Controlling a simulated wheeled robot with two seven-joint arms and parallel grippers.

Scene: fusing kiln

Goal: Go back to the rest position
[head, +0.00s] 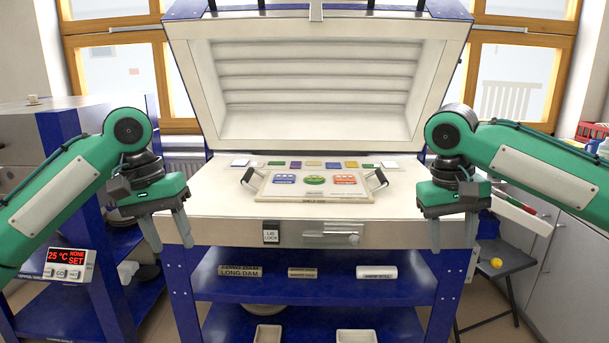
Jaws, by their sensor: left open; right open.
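My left gripper (167,232) is open and empty, pointing down in front of the kiln's left front corner. My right gripper (453,232) is open and empty, pointing down in front of the kiln's right front corner. Neither gripper touches anything that I can see. Between them is the fusing kiln with its lid (316,90) raised. On the kiln bed lies a white board (262,190) with two dark handles, bearing a blue, a green and an orange piece.
A row of small coloured tiles (313,164) lies behind the board. A front latch (331,239) and a "LID LOCK" label (270,236) are on the kiln's front. Blue shelves (220,283) below hold labelled dams. A red display (69,258) reads 25 °C. A dark stool (500,262) stands at right.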

